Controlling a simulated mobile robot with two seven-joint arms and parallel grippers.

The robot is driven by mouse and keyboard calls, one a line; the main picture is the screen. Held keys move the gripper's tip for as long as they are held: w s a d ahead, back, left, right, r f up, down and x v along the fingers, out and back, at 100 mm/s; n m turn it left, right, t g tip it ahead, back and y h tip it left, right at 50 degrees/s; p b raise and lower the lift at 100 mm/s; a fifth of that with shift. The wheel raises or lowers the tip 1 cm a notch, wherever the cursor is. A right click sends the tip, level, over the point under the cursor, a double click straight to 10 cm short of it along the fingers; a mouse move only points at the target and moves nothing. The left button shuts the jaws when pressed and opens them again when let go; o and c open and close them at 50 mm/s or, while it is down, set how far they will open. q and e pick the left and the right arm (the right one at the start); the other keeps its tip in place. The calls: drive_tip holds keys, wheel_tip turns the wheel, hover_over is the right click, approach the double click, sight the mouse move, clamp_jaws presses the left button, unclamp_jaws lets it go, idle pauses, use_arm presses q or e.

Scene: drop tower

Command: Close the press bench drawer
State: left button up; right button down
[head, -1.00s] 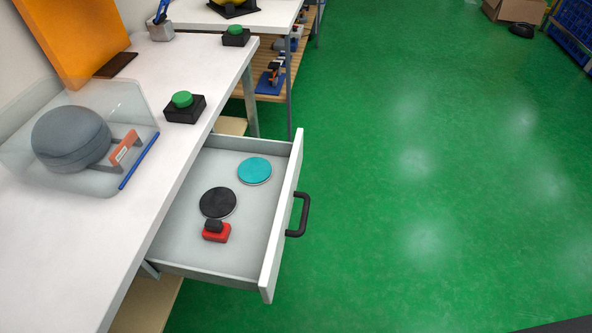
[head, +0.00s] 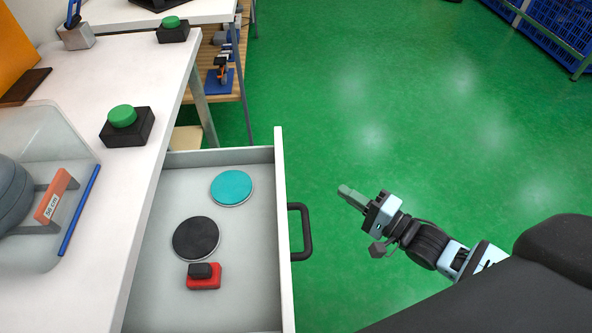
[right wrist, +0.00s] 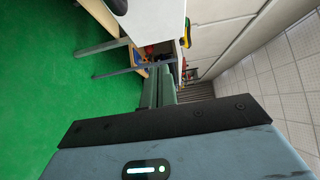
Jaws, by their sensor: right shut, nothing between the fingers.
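The press bench drawer (head: 258,290) is pulled well out from under the white bench (head: 95,80). Its front panel (head: 283,215) carries a black bar handle (head: 305,232) on the outer side. Inside lie a teal disc (head: 231,187), a black disc (head: 196,238) and a red block with a black top (head: 203,281). My right gripper (head: 345,192) is shut and empty, to the right of the handle and apart from it. In the right wrist view its closed fingers (right wrist: 160,87) show end-on. My left gripper is not in view.
Two black boxes with green buttons (head: 126,125) (head: 172,30) stand along the bench edges. A clear guard (head: 50,135) with a blue edge stands at the left. Shelves (head: 222,75) stand beyond the drawer. Open green floor (head: 400,110) lies to the right.

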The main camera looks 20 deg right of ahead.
sight(208, 191)
use_arm(q)
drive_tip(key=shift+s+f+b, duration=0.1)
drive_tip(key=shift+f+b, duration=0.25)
drive_tip(key=shift+b, duration=0.05)
use_arm(e)
drive_tip(key=s+a+x, duration=0.1)
drive_tip(key=a+x, duration=0.1)
drive_tip(key=x, duration=1)
drive_tip(key=shift+w+a, duration=0.15)
drive_tip(key=shift+a, duration=0.3)
drive_tip(key=w+a+b, duration=0.1)
drive_tip(key=w+a, duration=0.1)
drive_tip(key=a, duration=0.4)
drive_tip(key=w+a, duration=0.2)
drive_tip(key=a, duration=0.5)
drive_tip(key=w+a+b, duration=0.1)
drive_tip(key=a, duration=0.6)
drive_tip(key=shift+w+a+f+b, duration=0.1)
drive_tip(key=shift+w+b, duration=0.25)
drive_tip(key=shift+w, duration=0.05)
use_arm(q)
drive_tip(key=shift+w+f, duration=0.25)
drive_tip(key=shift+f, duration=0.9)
use_arm(e)
drive_tip(key=shift+w+a, duration=0.2)
drive_tip(key=shift+a, duration=0.4)
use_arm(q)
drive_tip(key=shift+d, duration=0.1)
use_arm(e)
drive_tip(key=shift+d, duration=0.15)
